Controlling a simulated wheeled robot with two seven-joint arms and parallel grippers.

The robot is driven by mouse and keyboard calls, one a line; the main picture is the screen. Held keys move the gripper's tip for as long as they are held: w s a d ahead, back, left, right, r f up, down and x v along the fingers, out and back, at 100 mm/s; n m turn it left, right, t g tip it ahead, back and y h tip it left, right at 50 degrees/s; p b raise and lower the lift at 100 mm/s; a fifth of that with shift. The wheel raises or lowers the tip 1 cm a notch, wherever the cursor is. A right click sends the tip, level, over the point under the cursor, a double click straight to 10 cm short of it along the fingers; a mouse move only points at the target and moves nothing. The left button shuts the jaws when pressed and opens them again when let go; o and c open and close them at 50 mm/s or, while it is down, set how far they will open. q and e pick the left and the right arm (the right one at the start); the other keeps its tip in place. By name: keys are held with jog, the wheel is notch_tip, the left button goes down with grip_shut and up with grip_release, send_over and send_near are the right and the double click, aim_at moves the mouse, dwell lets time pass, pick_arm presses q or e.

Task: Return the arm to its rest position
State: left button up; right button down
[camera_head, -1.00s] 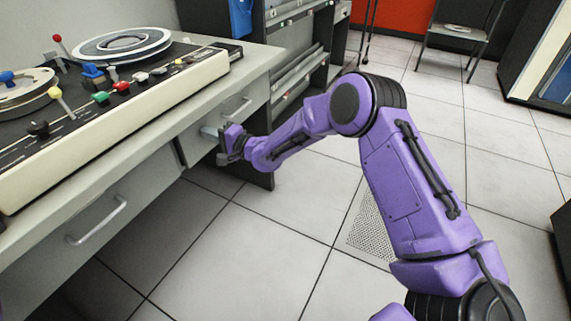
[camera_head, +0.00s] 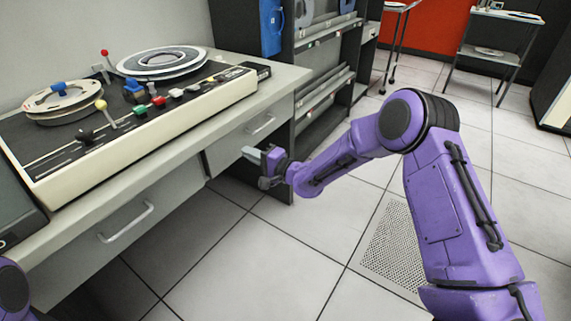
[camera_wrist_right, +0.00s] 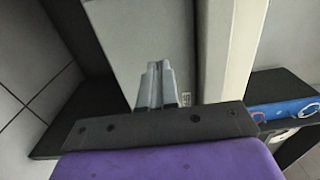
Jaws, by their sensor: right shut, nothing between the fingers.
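My right arm (camera_head: 450,205) is purple and comes in from the lower right of the head view. Its forearm reaches left toward the desk. My right gripper (camera_head: 250,154) is in front of the desk's drawer fronts, just below the right drawer's handle in the picture. In the right wrist view its two grey fingers (camera_wrist_right: 157,84) lie together with nothing between them. A light grey desk surface lies beyond them. A purple part of my left arm (camera_head: 12,290) shows at the lower left edge of the head view. My left gripper is out of view.
The desk (camera_head: 75,235) bears a tape machine (camera_head: 145,140) with reels and levers. Its left drawer handle (camera_head: 127,222) and right drawer handle (camera_head: 260,125) stick out. A dark shelf rack (camera_head: 325,95) stands behind. The tiled floor (camera_head: 260,255) is open in front.

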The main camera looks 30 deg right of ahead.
jog(key=v, duration=0.7)
jog(key=s+d+f+n+g+h, duration=0.35)
jog(key=s+f+g+h, duration=0.4)
jog(key=s+f, duration=1.05)
jog(key=s+d+f+n+g+h, duration=0.15)
jog(key=s+f, duration=0.35)
jog(key=s, duration=0.5)
jog(key=s+d+f+g+h, duration=0.2)
jog(key=s+f+g+h, duration=0.15)
jog(key=s, duration=0.75)
notch_tip(320, 180, up, 13)
jog(key=p, duration=1.4)
jog(key=shift+s+a+p, duration=0.2)
jog(key=shift+s+p, duration=0.1)
jog(key=shift+s, duration=0.05)
